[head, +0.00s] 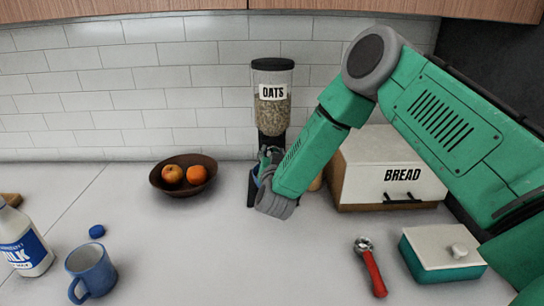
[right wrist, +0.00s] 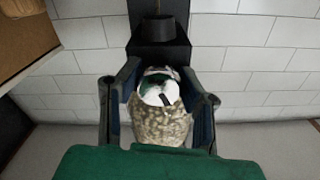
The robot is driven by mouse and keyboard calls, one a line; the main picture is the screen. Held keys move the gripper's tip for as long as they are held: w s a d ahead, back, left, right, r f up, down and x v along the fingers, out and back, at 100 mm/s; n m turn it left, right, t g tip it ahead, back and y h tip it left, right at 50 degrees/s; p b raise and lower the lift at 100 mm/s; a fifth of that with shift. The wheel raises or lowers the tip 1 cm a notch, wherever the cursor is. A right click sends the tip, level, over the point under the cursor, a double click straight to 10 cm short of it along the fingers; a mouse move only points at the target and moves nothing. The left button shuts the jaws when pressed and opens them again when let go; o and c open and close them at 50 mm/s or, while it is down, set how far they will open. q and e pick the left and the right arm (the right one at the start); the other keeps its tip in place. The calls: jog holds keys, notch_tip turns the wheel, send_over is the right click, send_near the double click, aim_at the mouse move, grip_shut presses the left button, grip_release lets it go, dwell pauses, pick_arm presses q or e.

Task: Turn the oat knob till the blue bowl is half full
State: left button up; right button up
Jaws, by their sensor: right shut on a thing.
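The oat dispenser (head: 272,95) stands against the tiled wall, a clear hopper with a black lid and an OATS label. Oats show in the hopper, which also appears in the right wrist view (right wrist: 160,125) between the two fingers. My right gripper (head: 265,160) is at the front of the dispenser, just below the hopper, shut on the oat knob. The gripper and forearm hide the knob. I cannot make out the blue bowl or its fill level; the spot under the dispenser is mostly covered by my right arm. My left gripper is not in view.
A blue mug (head: 92,268), milk bottle (head: 22,245), red-handled tool (head: 371,268) and lidded teal box (head: 442,252) stand nearer. The front middle counter is clear.

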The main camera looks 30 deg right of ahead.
jog(key=shift+f, duration=0.1)
dwell(0.3)
jog(key=o, duration=1.2)
jog(key=shift+s, duration=0.1)
jog(key=v, duration=1.2)
jog(key=shift+d, duration=0.1)
